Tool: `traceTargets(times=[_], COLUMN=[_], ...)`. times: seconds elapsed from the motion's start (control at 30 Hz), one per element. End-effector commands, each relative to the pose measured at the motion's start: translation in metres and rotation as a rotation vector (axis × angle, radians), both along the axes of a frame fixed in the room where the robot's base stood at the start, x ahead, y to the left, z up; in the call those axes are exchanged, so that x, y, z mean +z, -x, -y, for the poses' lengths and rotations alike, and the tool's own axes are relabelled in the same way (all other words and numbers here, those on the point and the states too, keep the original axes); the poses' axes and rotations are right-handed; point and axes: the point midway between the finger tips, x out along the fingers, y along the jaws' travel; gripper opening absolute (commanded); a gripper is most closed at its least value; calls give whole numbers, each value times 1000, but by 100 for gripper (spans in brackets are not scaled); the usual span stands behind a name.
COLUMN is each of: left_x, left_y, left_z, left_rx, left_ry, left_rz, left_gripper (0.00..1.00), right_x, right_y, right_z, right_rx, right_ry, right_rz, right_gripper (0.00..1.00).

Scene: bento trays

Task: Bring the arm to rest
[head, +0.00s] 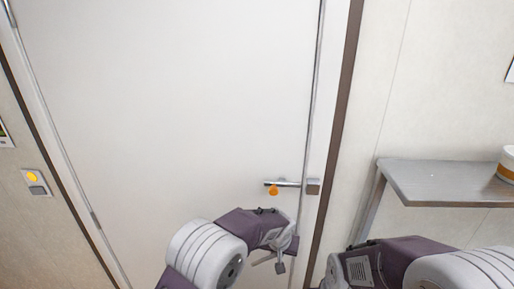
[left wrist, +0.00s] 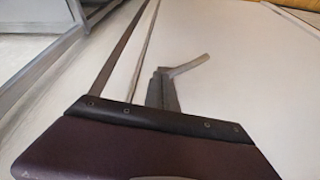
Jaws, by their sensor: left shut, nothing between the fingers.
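My left arm comes in at the bottom middle of the head view. Its left gripper (head: 279,264) is shut and empty, in front of a white door (head: 170,110) and below its handle (head: 287,184). In the picture a gap shows between gripper and handle. In the left wrist view the purple body of my left wrist (left wrist: 140,150) fills the bottom. A grey piece (left wrist: 163,92) with a bent bar stands just beyond it; I cannot tell whether this is finger or handle. My right arm (head: 395,264) is at the bottom right, its gripper out of view.
A small orange thing (head: 273,190) shows at the handle's left end. A grey shelf (head: 430,182) juts out at the right, with a white and orange container (head: 508,163) at its edge. A wall panel with a yellow button (head: 33,177) is at the left.

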Motion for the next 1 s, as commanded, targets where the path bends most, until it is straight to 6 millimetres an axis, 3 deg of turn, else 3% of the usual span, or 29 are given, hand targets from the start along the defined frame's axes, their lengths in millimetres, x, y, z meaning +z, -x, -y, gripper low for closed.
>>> traceTargets(times=[0.07,0.1,0.17,0.2,0.27,0.3,0.4,0.5,0.63,1.0], left_x=[27,39,49,52,49,44,23,2,-18,-17], left_y=[-29,-35,-28,-14,18,44,116,176,218,214], left_z=[-42,-77,-134,-170,-218,-243,-281,-285,-280,-279], left_rx=[97,166,277,340,416,455,500,465,382,321], left_ry=[33,42,52,53,48,44,32,15,-7,-19], left_rz=[50,58,48,32,-3,-32,-119,-213,-301,-290], left_gripper=[0,0,0,0,0,0,0,0,0,0], right_x=[-10,-15,-22,-26,-31,-35,-39,-38,-37,-37], right_y=[0,0,0,0,0,0,0,0,0,0], right_z=[0,0,0,0,0,0,0,0,0,0], right_rx=[0,0,0,0,0,0,0,0,0,0], right_ry=[0,0,0,0,0,0,0,0,0,0], right_rz=[0,0,0,0,0,0,0,0,0,0], right_gripper=[0,0,0,0,0,0,0,0,0,0])
